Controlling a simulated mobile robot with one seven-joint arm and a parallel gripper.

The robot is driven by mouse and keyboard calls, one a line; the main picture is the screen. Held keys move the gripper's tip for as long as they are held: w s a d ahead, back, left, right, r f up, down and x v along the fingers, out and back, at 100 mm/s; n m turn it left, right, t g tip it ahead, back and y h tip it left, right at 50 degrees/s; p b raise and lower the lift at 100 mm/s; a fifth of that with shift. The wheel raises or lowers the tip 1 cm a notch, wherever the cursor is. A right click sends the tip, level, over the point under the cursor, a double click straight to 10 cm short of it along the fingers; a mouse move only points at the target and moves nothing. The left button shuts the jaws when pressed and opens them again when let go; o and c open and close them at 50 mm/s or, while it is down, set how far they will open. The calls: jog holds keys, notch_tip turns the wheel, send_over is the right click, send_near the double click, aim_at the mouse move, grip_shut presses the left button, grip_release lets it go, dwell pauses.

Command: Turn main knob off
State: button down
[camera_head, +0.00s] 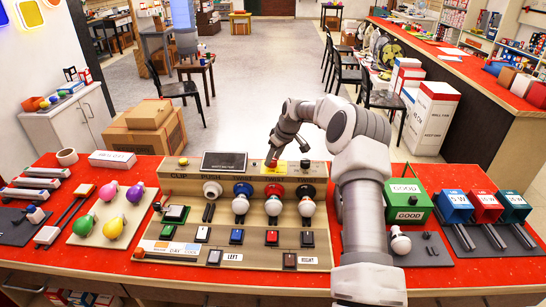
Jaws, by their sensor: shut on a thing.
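The test board (255,215) is a beige panel in the middle of the red table. On its raised back ledge is a red knob (271,163) on a yellow plate (281,169). My arm reaches in from the right, and my gripper (273,155) points down onto this knob. It is shut on the red knob, though the fingers are small and partly blurred here. The knob's turn angle cannot be made out.
A dark screen (225,162) stands beside the gripper. Sockets with white bulbs (240,204) and switches (236,236) fill the board below. Colored bulbs (114,227) lie left. A green box (407,207) and colored boxes (487,206) stand right, beyond my arm.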

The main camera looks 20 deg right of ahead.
jog(key=shift+d+n+g+y, duration=0.1)
jog(key=shift+n+g+y, duration=0.4)
jog(key=shift+n, duration=1.5)
jog(key=shift+c, duration=2.1)
grip_release()
jog(key=v, duration=1.7)
jog(key=shift+d+r, duration=0.15)
jog(key=shift+d, duration=0.05)
